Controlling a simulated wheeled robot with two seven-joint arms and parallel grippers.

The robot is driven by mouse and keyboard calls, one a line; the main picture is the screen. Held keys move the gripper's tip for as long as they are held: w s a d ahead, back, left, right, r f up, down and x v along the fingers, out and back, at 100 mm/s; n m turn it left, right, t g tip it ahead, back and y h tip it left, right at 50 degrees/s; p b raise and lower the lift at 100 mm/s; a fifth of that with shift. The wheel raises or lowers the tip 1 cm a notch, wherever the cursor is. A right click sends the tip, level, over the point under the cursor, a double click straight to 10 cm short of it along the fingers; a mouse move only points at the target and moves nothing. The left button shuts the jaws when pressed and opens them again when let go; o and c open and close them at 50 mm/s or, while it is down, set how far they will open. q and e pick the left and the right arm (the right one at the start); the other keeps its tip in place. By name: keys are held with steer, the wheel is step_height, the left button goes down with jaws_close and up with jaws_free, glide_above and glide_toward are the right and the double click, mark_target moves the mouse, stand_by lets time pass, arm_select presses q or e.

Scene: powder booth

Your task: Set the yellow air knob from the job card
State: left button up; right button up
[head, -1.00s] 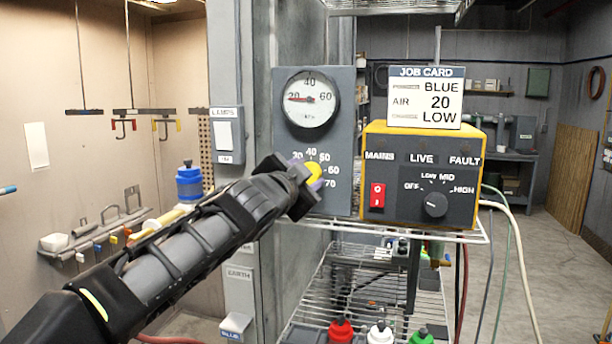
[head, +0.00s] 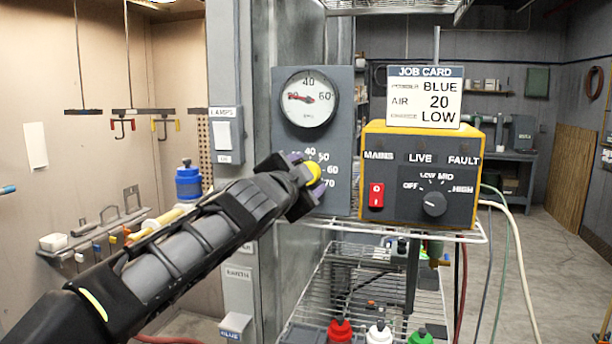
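The yellow air knob (head: 313,173) is on the grey panel (head: 343,130) below a round dial gauge (head: 309,112). The gauge's red needle points left and lies over the 20 mark. My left gripper (head: 305,178) is at the knob with a finger on either side, spread apart. It looks open around the knob, though contact is hard to judge. The gripper covers the lower left of the knob's scale; 40, 50, 60 and 70 are readable. The job card (head: 425,97) reads BLUE, AIR 20, LOW. My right gripper is not in view.
A yellow control box (head: 465,140) with a red mains switch (head: 376,195) and a black rotary knob (head: 435,204) stands right of the panel. A wire shelf (head: 350,290) and red, white and green-capped bottles (head: 340,331) are below. A grey post (head: 232,60) is left of the panel.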

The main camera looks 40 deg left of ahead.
arm_select(q)
steer(key=shift+s, duration=0.15)
steer(key=b+v, duration=0.1)
steer(key=v, duration=0.6)
steer(key=shift+s+b, duration=0.25)
steer(key=shift+b, duration=0.05)
stand_by(0.4)
